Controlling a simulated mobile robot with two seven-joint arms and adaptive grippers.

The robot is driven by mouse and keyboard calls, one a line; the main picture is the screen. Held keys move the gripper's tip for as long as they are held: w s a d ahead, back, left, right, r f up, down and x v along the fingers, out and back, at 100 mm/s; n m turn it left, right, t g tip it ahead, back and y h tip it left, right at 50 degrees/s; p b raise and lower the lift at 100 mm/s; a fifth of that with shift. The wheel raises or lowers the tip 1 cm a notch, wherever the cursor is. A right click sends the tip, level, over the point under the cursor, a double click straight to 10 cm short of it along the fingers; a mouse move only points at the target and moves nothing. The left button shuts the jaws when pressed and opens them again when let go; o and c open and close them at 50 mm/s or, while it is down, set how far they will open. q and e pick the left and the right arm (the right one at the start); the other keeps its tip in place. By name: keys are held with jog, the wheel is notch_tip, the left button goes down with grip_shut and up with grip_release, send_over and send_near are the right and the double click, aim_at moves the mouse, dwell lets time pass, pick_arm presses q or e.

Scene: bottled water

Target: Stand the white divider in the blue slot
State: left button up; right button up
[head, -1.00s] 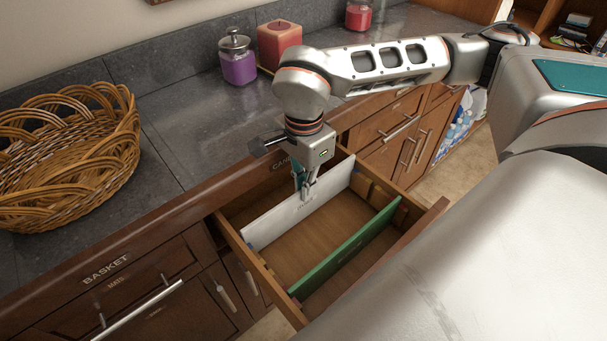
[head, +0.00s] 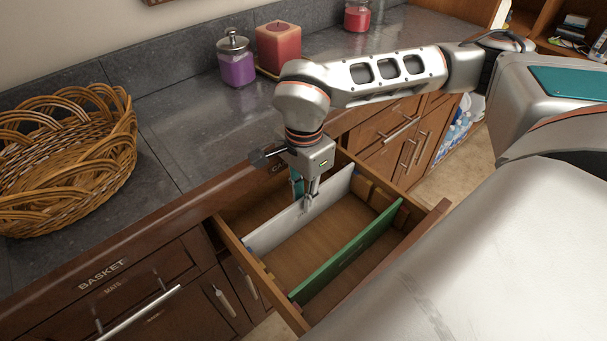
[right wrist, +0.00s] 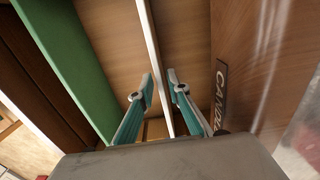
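The white divider (head: 290,222) stands upright on edge, lengthwise in the open drawer (head: 232,243), near the cabinet side. A small patch of blue (head: 250,248) shows at its near left end. The rest of the slot is hidden, so I cannot tell how deep the divider sits. My right gripper (head: 307,203) points down over the middle of the divider's top edge. In the right wrist view, its two fingers (right wrist: 160,88) are apart on either side of the divider (right wrist: 152,50), with a narrow gap on each side. My left gripper is out of view.
A green divider (head: 345,250) stands across the drawer nearer its front, with bare floor between the two dividers. On the counter are a wicker basket (head: 65,165), a purple jar (head: 236,65) and a red candle (head: 279,48).

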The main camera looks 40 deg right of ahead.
dwell(0.3)
notch_tip(320, 180, up, 12)
dwell(0.6)
jog(key=shift+s, duration=0.1)
dwell(0.4)
